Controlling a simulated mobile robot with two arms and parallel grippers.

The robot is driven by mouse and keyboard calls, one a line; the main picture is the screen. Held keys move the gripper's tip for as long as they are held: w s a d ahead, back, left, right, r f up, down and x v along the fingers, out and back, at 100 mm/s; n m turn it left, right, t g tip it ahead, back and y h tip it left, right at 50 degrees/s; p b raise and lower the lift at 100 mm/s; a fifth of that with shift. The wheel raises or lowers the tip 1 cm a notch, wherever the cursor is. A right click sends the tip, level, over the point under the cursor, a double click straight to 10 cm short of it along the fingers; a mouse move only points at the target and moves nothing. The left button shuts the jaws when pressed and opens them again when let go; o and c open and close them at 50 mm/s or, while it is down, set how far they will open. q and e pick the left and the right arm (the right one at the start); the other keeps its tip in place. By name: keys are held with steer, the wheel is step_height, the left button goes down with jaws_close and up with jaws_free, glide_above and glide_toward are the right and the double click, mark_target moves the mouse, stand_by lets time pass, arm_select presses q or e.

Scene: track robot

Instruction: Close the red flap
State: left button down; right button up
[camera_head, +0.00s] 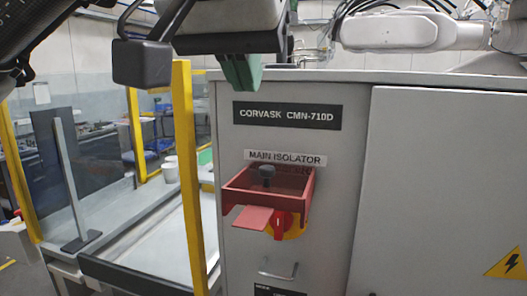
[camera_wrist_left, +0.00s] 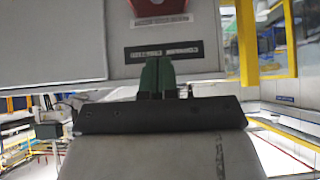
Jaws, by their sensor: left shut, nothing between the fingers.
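The red flap (camera_head: 236,196) is on the grey cabinet front, under the MAIN ISOLATOR label. It juts out from the panel, with a flat red tab (camera_head: 254,217) at its front and a black knob (camera_head: 267,171) on it. A red and yellow rotary switch (camera_head: 287,226) shows partly below and behind it. In the left wrist view, only a bit of red (camera_wrist_left: 157,7) shows at the top edge. My left gripper (camera_head: 241,74) has green fingers, shut and empty, above and apart from the flap, near the cabinet's top edge. The fingers also show in the wrist view (camera_wrist_left: 157,78).
The cabinet (camera_head: 340,180) has a nameplate (camera_head: 287,115) above the flap and a metal handle (camera_head: 278,271) below it. A yellow post (camera_head: 187,170) stands close on the left, beside a workbench. A white robot arm (camera_head: 400,31) is behind the cabinet top.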

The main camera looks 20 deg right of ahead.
arm_select(q)
steer(key=p, duration=0.2)
glide_above(267, 166)
steer(key=s+a, duration=0.1)
steer(key=s, duration=0.1)
step_height(267, 166, down, 6)
steer(key=shift+a+f, duration=0.15)
step_height(267, 166, down, 4)
steer(key=shift+r+p, duration=0.25)
steer(key=shift+p, duration=0.15)
steer(key=shift+f, duration=0.55)
